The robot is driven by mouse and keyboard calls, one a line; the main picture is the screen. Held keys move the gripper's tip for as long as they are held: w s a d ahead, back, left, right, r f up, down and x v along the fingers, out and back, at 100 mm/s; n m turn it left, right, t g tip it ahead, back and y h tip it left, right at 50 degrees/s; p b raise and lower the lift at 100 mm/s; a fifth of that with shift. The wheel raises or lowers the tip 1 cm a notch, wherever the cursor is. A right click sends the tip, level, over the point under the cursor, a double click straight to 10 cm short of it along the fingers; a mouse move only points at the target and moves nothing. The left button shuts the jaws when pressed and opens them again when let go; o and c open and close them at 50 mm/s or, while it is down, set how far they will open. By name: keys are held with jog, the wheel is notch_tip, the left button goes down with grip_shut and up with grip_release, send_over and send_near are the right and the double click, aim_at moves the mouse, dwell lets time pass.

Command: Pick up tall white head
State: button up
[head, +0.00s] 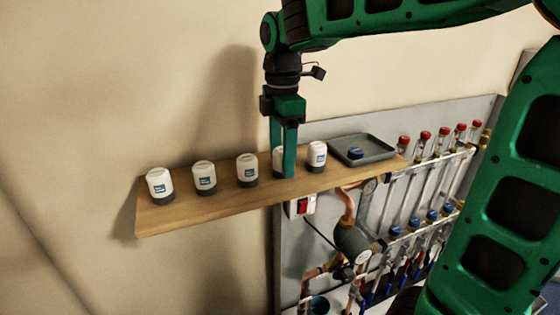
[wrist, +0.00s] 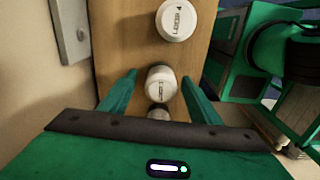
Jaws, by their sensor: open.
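In the wrist view, my gripper (wrist: 160,78) has a finger on each side of this head (wrist: 161,86), with gaps showing. Another head (head: 317,153) stands to its right; others stand to the left (head: 247,167), (head: 204,174), (head: 159,181). I cannot tell for certain which is the tall one.
A grey tray (head: 378,152) with a blue cap (head: 355,153) sits at the shelf's right end. In the wrist view, a neighbouring head (wrist: 176,20) is ahead and another (wrist: 158,113) close behind. A manifold with red caps (head: 425,135) and pipes is at the right.

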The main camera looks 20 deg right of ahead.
jog(key=c, duration=1.2)
jog(key=shift+r, duration=0.1)
